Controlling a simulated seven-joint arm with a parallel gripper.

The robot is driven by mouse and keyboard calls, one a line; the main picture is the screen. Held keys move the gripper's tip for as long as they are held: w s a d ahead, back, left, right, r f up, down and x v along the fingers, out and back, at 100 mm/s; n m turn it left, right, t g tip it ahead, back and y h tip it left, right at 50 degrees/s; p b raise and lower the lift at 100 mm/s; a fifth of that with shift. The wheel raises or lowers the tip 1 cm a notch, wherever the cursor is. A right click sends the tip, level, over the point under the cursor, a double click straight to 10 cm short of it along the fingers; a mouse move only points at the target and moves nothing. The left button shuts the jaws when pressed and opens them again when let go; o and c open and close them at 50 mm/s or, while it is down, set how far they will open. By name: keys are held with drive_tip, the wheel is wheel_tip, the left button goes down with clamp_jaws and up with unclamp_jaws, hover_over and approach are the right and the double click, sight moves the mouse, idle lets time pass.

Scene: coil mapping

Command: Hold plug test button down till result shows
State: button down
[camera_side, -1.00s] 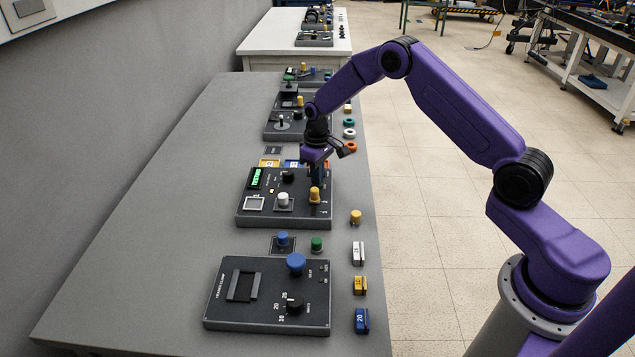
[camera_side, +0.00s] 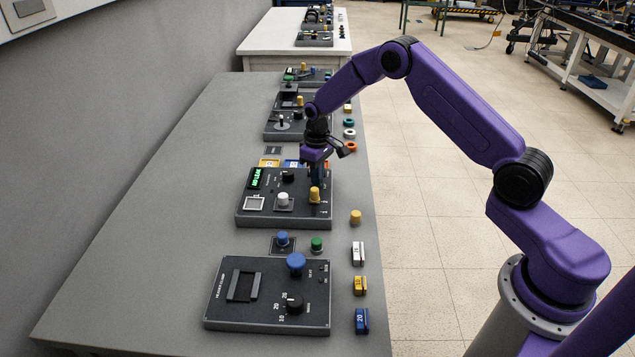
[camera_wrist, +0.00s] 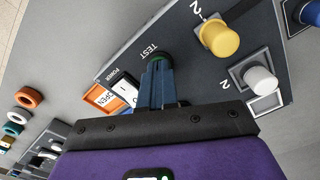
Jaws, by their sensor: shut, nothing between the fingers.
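The dark test box (camera_side: 312,217) lies on the grey bench, with a small display (camera_side: 257,178) at its far left corner. The display shows green letters on black that look like "NO LEAK". My gripper (camera_side: 317,177) is shut and empty, pointing down at the box's far right part. A POWER switch (camera_wrist: 126,91) sits beside the fingers.
A yellow plug (camera_side: 315,195) and a white plug (camera_side: 283,199) stand up from the box close to my fingers. An orange OPEN tag (camera_wrist: 103,100) lies beside it. Another box with a blue knob (camera_side: 296,262) is nearer the camera.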

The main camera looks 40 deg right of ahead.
idle(0.4)
drive_tip(key=shift+r, duration=3.2)
drive_tip(key=shift+s+a+r, duration=0.15)
drive_tip(key=shift+a+r, duration=0.1)
drive_tip(key=shift+a, duration=0.05)
drive_tip(key=s+a+r+n, duration=0.3)
drive_tip(key=s+a+r, duration=0.25)
drive_tip(key=s, duration=0.45)
drive_tip(key=s+a+r+n, duration=0.2)
drive_tip(key=s+a+r, duration=0.4)
drive_tip(key=s, duration=0.4)
drive_tip(key=s+d+n, duration=0.2)
drive_tip(key=s, duration=0.9)
drive_tip(key=s+d+n, duration=0.2)
drive_tip(key=s, duration=0.9)
drive_tip(key=shift+s+d+r+n, duration=0.25)
drive_tip(key=shift+d+r+n, duration=0.05)
drive_tip(key=shift+d+r, duration=0.05)
